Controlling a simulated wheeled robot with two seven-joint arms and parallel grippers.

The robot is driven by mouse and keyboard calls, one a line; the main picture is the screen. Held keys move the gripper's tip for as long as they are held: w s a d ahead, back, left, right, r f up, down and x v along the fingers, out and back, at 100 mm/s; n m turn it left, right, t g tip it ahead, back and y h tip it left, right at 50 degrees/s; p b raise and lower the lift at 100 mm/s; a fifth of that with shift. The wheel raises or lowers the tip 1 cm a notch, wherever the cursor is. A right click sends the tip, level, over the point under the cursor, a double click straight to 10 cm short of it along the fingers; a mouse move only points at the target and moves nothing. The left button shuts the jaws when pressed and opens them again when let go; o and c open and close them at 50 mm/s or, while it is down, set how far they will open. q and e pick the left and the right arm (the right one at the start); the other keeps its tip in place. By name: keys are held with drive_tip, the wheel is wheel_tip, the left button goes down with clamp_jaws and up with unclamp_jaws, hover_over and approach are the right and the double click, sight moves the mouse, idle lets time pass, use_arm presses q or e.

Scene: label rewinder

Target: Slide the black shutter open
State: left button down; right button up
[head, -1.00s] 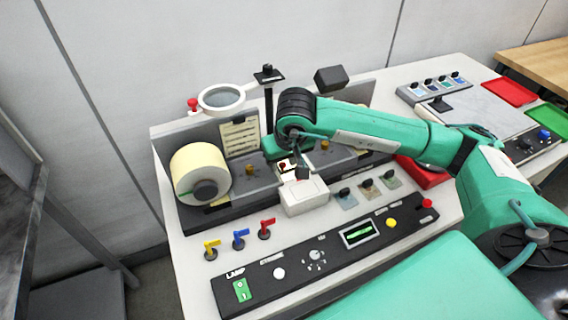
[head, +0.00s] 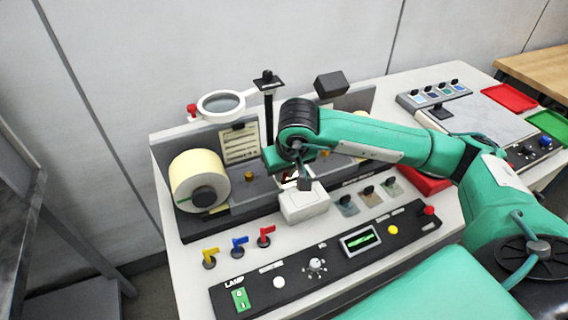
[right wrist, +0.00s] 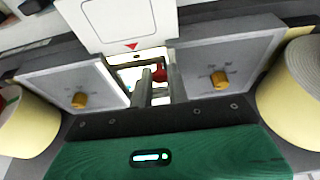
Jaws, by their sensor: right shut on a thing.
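My right gripper (right wrist: 160,86) is at the gap between the two grey panels, behind the white box (head: 304,203). In the right wrist view its two grey fingers are closed around a small red knob (right wrist: 159,75). A bright, lit opening shows around the fingers, below the red triangle on the white box (right wrist: 112,20). The black shutter itself cannot be clearly made out; the fingers and wrist cover much of this spot. My left gripper is not in view.
A cream label roll (head: 196,180) stands left of the gripper, and another roll (right wrist: 296,88) is at the right in the wrist view. Yellow knobs (right wrist: 219,80) sit on the panels. A black post (head: 268,115) rises close behind the gripper. Coloured levers (head: 238,246) stand in front.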

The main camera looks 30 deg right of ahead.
sight(302, 203)
drive_tip(key=shift+s+a+b, duration=0.2)
drive_tip(key=shift+s+b, duration=0.75)
drive_tip(key=shift+s, duration=1.8)
drive_tip(key=shift+s+d+f, duration=0.1)
drive_tip(key=shift+s, duration=0.5)
drive_tip(key=shift+o, duration=0.5)
drive_tip(key=shift+s+d+b, duration=0.15)
drive_tip(key=shift+s+b, duration=0.35)
drive_tip(key=shift+b, duration=0.05)
drive_tip(key=o, duration=0.6)
drive_tip(key=shift+s+d+f, duration=0.15)
drive_tip(key=shift+s+d, duration=0.05)
drive_tip(key=shift+d, duration=0.05)
drive_tip(key=shift+c, duration=0.2)
drive_tip(key=shift+f, duration=0.1)
drive_tip(key=shift+w+a+r+p, duration=0.1)
drive_tip(key=shift+a+r+p, duration=0.15)
drive_tip(key=shift+r, duration=0.5)
drive_tip(key=shift+a+r+p, duration=0.15)
drive_tip(key=shift+r+p, duration=0.1)
drive_tip(key=shift+r, duration=0.55)
drive_tip(key=shift+w+a+r+p, duration=0.1)
drive_tip(key=shift+a+r+p, duration=0.15)
drive_tip(key=shift+r, duration=0.5)
drive_tip(key=shift+r+p, duration=0.6)
drive_tip(key=shift+r, duration=0.95)
drive_tip(key=shift+d, duration=0.1)
